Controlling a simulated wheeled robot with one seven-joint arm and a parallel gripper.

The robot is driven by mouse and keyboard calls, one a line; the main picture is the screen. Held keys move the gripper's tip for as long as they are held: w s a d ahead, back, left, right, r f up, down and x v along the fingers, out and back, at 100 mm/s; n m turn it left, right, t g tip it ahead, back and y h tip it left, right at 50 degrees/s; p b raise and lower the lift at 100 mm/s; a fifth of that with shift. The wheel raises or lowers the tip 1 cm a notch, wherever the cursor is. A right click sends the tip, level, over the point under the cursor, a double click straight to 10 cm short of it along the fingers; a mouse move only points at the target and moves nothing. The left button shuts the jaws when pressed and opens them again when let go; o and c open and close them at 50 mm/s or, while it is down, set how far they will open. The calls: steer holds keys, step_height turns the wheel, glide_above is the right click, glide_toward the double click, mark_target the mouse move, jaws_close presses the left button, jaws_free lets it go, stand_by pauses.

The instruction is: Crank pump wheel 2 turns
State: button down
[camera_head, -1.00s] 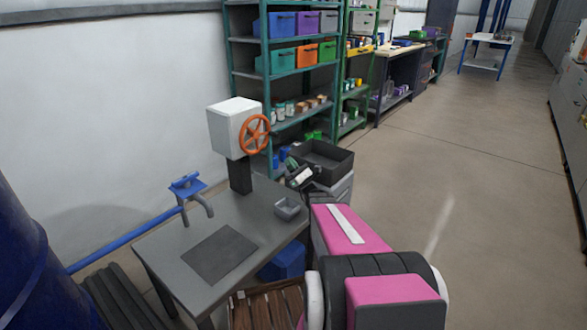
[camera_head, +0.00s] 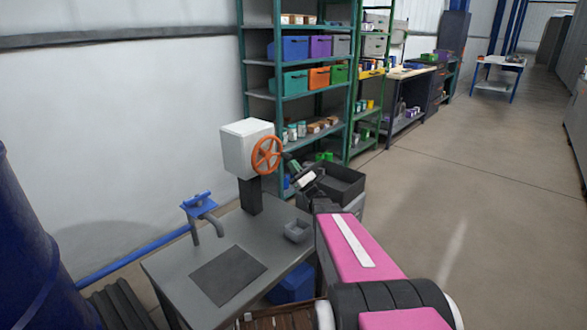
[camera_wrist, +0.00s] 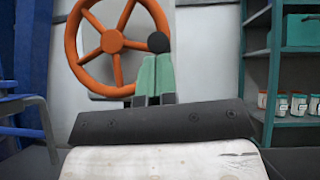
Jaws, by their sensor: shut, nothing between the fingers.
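The orange pump wheel (camera_head: 266,154) has spokes and sits upright on the front of a white box (camera_head: 246,148) on a dark post. The post stands on the grey table (camera_head: 163,267). In the wrist view the wheel (camera_wrist: 113,42) fills the upper left, and a black round knob (camera_wrist: 158,43) shows at its right rim. My gripper (camera_head: 289,160) is just right of the wheel. Its green fingertips (camera_wrist: 153,80) are shut and empty, just below the knob in the picture. I cannot tell whether they touch the knob or wheel.
A small grey bin (camera_head: 297,236) and a blue tap (camera_head: 199,206) are on the table. A black crate (camera_head: 345,184) stands right of the table behind my arm. Shelves (camera_head: 283,95) with coloured bins stand behind the wheel. The floor to the right is clear.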

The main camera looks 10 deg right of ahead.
steer(key=shift+n+g+y, duration=0.3)
steer(key=shift+w+d+r+n+g+y, duration=0.1)
steer(key=shift+r+n+g+y, duration=0.05)
steer(key=shift+n+g+y, duration=0.45)
steer(key=shift+w+d+r+n+g+y, duration=0.1)
steer(key=shift+n+g+y, duration=0.2)
steer(key=shift+n+g, duration=0.35)
steer(key=shift+r+n+g, duration=0.1)
steer(key=shift+n+g, duration=0.15)
steer(key=shift+n, duration=0.5)
